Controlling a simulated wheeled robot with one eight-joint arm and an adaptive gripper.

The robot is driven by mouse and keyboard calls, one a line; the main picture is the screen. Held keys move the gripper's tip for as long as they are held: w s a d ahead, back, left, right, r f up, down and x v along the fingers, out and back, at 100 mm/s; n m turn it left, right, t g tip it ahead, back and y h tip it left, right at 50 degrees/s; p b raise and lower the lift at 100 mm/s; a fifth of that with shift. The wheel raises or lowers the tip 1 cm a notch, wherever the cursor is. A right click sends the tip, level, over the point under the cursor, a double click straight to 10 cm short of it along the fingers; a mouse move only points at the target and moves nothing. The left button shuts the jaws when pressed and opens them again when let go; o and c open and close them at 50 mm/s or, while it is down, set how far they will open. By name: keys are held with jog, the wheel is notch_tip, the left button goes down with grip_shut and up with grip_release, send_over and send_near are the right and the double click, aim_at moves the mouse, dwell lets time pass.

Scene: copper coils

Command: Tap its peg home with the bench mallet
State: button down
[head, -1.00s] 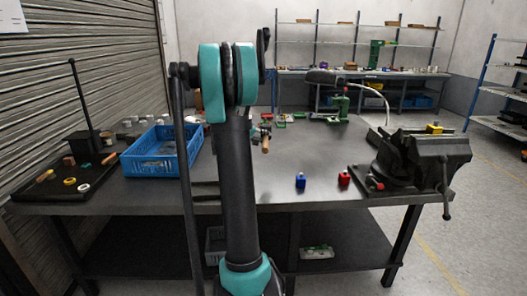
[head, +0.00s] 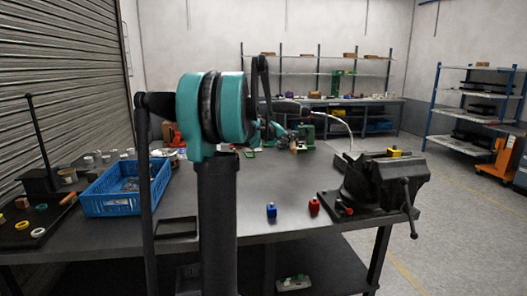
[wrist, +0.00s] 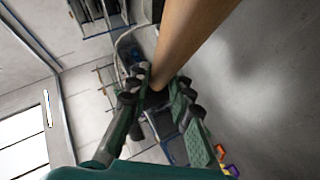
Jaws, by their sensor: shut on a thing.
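In the wrist view my gripper (wrist: 155,98) is shut on a thick wooden handle (wrist: 193,38), which I take to be the mallet's. Its far part runs out of the picture, so the mallet head cannot be made out. In the head view my gripper (head: 283,134) is small and far, over the back of the bench, with a bit of wood (head: 293,150) beside it. A blue block (head: 271,210) and a red block (head: 314,206), each with a small top piece, stand apart near the bench's front edge. A yellow block (head: 397,153) is on the vise (head: 383,185). Which piece is the peg is unclear.
A blue crate (head: 125,203) and a dark tray (head: 20,237) with rings and a post stand on the left. A hose lamp's green base (head: 307,131) is at the back. The bench middle (head: 330,175) is clear. My arm hides part of the bench.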

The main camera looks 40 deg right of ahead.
jog(key=s+d+r+m+g, duration=0.1)
jog(key=s+d+r, duration=0.35)
jog(key=s, duration=0.85)
jog(key=s+d+r+m+g, duration=0.2)
jog(key=s+d+r, duration=0.3)
jog(key=s, duration=0.8)
jog(key=s+d+r+m+g, duration=0.1)
jog(key=s+d+r, duration=0.2)
jog(key=s+r, duration=0.7)
notch_tip(320, 180, down, 8)
jog(key=s, duration=0.2)
jog(key=shift+s, duration=0.35)
jog(key=shift+a+f, duration=0.15)
jog(key=shift+f, duration=0.15)
jog(key=shift+f, duration=2.25)
jog(key=shift+r, duration=0.1)
jog(key=shift+r, duration=1.7)
